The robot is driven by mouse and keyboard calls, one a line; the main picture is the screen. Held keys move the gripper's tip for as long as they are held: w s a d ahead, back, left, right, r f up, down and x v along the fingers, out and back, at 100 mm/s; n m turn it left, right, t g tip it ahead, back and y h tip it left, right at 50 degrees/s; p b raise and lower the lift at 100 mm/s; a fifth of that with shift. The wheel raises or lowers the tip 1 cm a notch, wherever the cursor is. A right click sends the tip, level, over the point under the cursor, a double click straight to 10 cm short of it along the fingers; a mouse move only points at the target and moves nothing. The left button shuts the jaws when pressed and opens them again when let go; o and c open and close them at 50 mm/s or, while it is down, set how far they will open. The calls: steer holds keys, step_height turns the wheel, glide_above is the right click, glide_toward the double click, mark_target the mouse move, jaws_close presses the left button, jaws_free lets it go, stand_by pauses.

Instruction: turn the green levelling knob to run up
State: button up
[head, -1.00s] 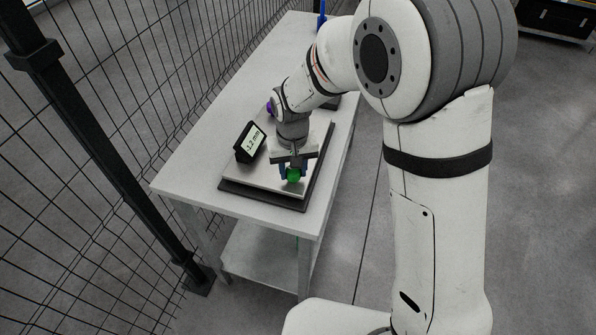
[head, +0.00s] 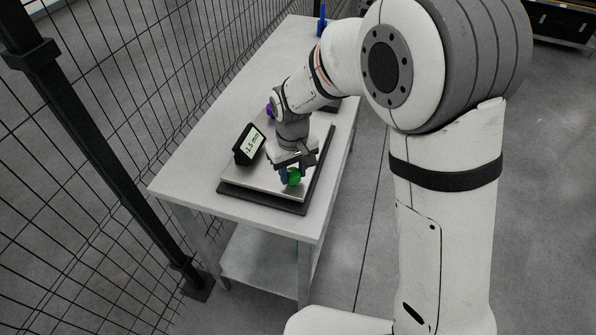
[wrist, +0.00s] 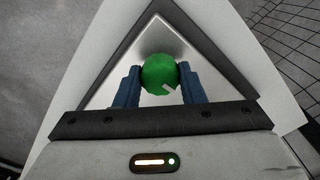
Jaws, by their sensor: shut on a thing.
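The green levelling knob (head: 293,178) stands near the front corner of a metal plate (head: 259,184) on a dark base. In the wrist view the knob (wrist: 159,75) is round, with a pale mark at its lower right edge. My gripper (head: 290,175) is shut on the knob, with one blue finger on each side of it; in the wrist view the fingers (wrist: 159,82) touch its left and right sides. A small black display (head: 250,144) on the left of the plate reads about -1.5 mm.
The plate rests on a pale grey table (head: 191,165) with a lower shelf (head: 262,262). A wire mesh fence (head: 110,150) runs along the table's left. A blue upright object (head: 322,20) stands at the far end.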

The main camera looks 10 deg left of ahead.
mark_target(293, 173)
steer(key=o, duration=1)
steer(key=shift+r, duration=0.1)
step_height(293, 173, up, 8)
steer(key=shift+f+b, duration=0.15)
steer(key=shift+b, duration=0.4)
